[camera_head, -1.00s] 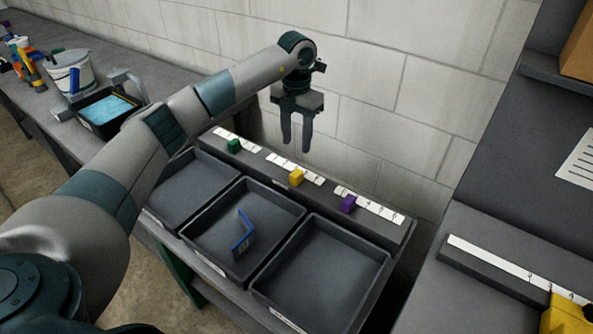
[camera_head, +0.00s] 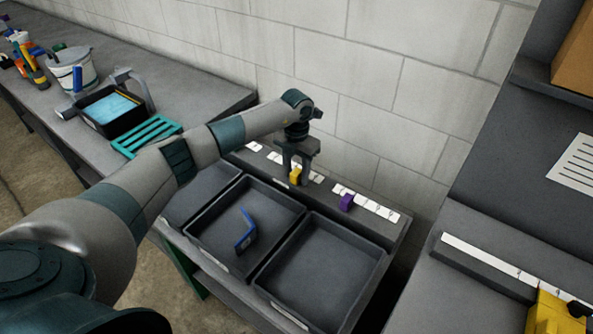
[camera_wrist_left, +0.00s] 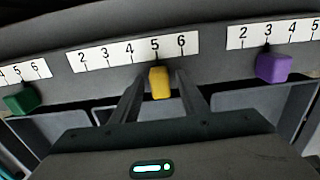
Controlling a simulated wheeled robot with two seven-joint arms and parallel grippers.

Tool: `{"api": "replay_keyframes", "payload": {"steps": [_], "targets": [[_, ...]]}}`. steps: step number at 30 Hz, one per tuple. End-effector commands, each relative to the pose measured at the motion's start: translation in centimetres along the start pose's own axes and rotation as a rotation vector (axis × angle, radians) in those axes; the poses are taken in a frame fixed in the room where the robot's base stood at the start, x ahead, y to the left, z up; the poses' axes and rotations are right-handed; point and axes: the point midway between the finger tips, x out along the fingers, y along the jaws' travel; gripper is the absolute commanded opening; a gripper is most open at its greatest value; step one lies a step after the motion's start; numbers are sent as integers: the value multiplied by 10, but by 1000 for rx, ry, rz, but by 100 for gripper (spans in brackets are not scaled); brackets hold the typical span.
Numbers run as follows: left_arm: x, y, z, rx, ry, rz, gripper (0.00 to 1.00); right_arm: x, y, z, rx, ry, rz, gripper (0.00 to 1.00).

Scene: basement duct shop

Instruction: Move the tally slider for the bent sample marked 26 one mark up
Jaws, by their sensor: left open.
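A blue bent sample (camera_head: 246,230) lies in the middle tray (camera_head: 205,256); its marking is too small to read. Behind the trays is a ledge with number strips and sliders. The yellow slider (camera_head: 294,175) is on the middle strip, and in the left wrist view (camera_wrist_left: 160,83) it stands at 5. My left gripper (camera_wrist_left: 160,78) is open, its fingers either side of the yellow slider; it also shows in the head view (camera_head: 297,182). The purple slider (camera_head: 347,202) stands at 3. The green slider (camera_wrist_left: 22,99) is near 5 on its strip, hidden behind my arm in the head view. My right gripper is out of view.
The right tray (camera_head: 318,270) is empty. A block wall rises close behind the ledge. At the right is another bench with a white strip (camera_head: 488,255) and a yellow object (camera_head: 552,315). A teal slotted rack (camera_head: 148,136) and bucket (camera_head: 72,70) stand on the left bench.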

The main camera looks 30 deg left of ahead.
Motion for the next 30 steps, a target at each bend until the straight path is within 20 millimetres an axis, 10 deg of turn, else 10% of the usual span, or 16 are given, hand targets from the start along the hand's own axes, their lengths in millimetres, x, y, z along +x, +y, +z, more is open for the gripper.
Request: {"api": "replay_keyframes", "payload": {"steps": [6,12,30], "targets": [[0,0,0,0,0,0,41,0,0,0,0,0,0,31],[0,0,0,0,0,0,0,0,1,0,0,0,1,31],[-1,-46,0,1,-2,-3,0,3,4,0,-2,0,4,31]]}}
